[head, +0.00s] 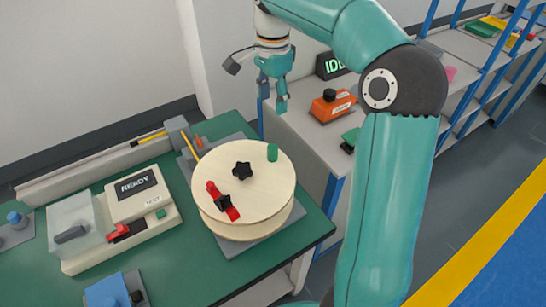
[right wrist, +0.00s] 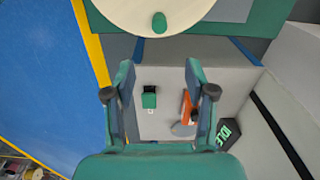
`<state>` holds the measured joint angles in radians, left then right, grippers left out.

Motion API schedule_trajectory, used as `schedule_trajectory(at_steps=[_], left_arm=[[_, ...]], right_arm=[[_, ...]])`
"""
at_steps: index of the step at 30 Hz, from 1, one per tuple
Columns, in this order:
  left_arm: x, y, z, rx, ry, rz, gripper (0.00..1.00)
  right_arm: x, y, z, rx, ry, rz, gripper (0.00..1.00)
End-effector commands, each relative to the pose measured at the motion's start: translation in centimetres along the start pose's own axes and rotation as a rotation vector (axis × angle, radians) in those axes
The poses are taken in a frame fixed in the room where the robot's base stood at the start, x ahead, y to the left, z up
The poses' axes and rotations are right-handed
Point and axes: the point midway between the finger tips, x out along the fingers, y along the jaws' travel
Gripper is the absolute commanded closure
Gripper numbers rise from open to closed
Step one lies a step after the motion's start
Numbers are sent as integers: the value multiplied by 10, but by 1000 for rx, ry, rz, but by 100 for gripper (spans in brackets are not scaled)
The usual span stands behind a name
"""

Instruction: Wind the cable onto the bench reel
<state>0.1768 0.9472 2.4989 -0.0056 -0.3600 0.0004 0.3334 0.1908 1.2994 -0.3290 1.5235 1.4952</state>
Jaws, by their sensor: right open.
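The bench reel (head: 262,193) is a pale wooden disc lying flat on a grey base on the green bench. A black star knob (head: 242,170) sits at its middle, a green peg handle (head: 272,152) stands near its far edge, and a red clamp (head: 215,192) with a black knob lies near its front left. The yellow cable (head: 152,137) runs along a grey channel towards the reel. My right gripper (head: 273,98) is open and empty, beyond the reel. In the right wrist view, the green peg (right wrist: 159,22) shows ahead of the open fingers (right wrist: 160,78). My left gripper is out of view.
A control box reading READY (head: 137,185) and a clear cover (head: 76,222) stand left of the reel. A grey side table holds an orange device (head: 332,105), a small green-topped item (head: 351,137) and an IDLE display (head: 334,65). Blue shelving stands at right.

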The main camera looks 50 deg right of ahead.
Motion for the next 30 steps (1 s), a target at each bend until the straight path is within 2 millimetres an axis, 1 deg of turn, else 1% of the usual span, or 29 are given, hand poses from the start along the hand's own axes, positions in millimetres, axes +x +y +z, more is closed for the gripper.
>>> schedule_trajectory(at_steps=[5, 8, 11, 21, 25, 30], left_arm=[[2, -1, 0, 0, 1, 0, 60], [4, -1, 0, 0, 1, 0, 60], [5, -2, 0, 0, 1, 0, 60], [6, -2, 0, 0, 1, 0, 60], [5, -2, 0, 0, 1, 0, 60], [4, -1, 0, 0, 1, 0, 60]], right_arm=[[13, 1, -3, 5, 1, 4, 45], [27, 2, -3, 5, 1, 6, 45], [45, 2, -2, 4, 1, 7, 45], [118, 2, -2, 2, 1, 8, 45], [142, 2, -2, 3, 0, 7, 45], [162, 1, -2, 3, 1, 4, 45]])
